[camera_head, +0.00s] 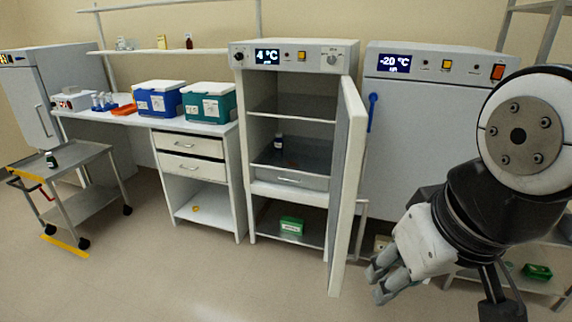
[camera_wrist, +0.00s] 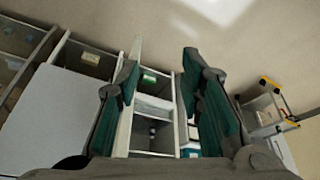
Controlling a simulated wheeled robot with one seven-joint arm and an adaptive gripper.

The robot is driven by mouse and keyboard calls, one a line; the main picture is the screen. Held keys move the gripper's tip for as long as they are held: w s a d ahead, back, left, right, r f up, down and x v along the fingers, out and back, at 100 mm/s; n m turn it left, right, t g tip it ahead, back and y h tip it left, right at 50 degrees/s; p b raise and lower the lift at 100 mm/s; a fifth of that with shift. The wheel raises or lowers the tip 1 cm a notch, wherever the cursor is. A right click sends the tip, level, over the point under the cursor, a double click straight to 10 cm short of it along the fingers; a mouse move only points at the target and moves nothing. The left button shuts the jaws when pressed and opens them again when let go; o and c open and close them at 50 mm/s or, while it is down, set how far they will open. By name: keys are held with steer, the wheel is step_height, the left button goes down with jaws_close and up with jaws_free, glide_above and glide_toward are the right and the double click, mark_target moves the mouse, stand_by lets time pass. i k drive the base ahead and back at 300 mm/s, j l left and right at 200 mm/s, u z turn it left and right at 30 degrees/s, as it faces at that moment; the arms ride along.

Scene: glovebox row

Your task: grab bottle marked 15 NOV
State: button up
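The wrist view also shows a small dark bottle (camera_wrist: 152,131) in there. A second dark bottle (camera_head: 51,160) stands on the cart at the left. A third, brown bottle (camera_head: 189,41) is on the wall shelf. The writing on all labels is too small to read. My gripper (camera_head: 376,284) is open and empty, low in front of the freezer and right of the fridge door. In the wrist view its spread fingers (camera_wrist: 160,66) frame the fridge.
The fridge door (camera_head: 346,185) stands open towards me, between my gripper and the fridge inside. A green box (camera_head: 291,226) lies in the fridge's bottom compartment. Blue (camera_head: 158,103) and teal (camera_head: 209,108) cool boxes stand on the bench. The floor in front of the fridge is clear.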

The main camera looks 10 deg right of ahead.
mark_target(52, 162)
steer(key=k+l, duration=0.2)
steer(key=l, duration=0.2)
steer(key=k+l, duration=0.2)
steer(key=l, duration=0.25)
steer(key=k+l, duration=0.25)
steer(key=l, duration=0.15)
steer(key=u, duration=1.25)
steer(key=i, duration=5.7)
steer(key=i+l+u, duration=0.1)
steer(key=i, duration=0.25)
steer(key=i+l+u, duration=0.1)
steer(key=i+l, duration=0.2)
